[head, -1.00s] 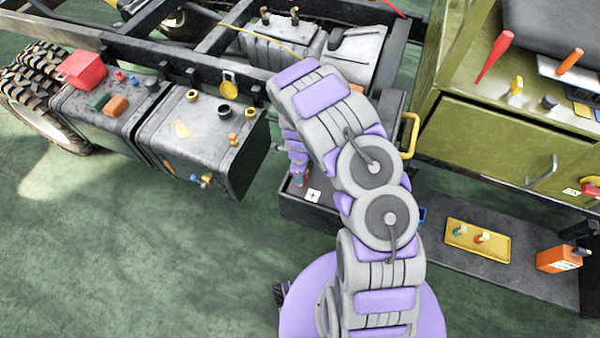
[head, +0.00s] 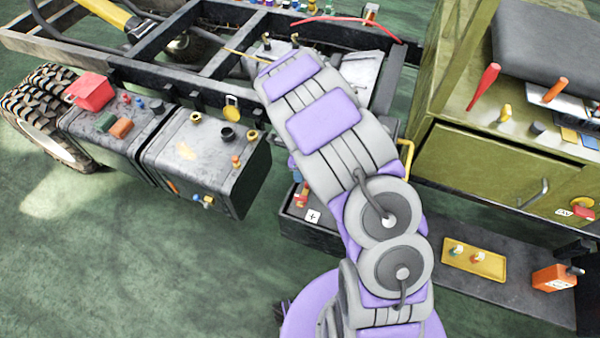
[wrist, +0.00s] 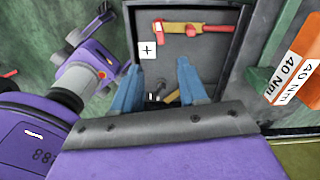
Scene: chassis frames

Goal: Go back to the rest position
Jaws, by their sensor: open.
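My gripper (wrist: 158,88) shows in the wrist view with its two blue fingers apart and nothing between them. In the head view my gripper is hidden behind my arm, which is bent above the box (head: 312,236). Small dark and brass pieces show between the fingers, lower in the box. A white plus label (wrist: 148,50) is on the box's left side.
A truck frame with grey tanks (head: 205,155) stands at the left. An olive cabinet (head: 490,170) stands at the right, above a dark shelf with a yellow tray (head: 474,260) and an orange box (head: 554,278). The green floor at the lower left is clear.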

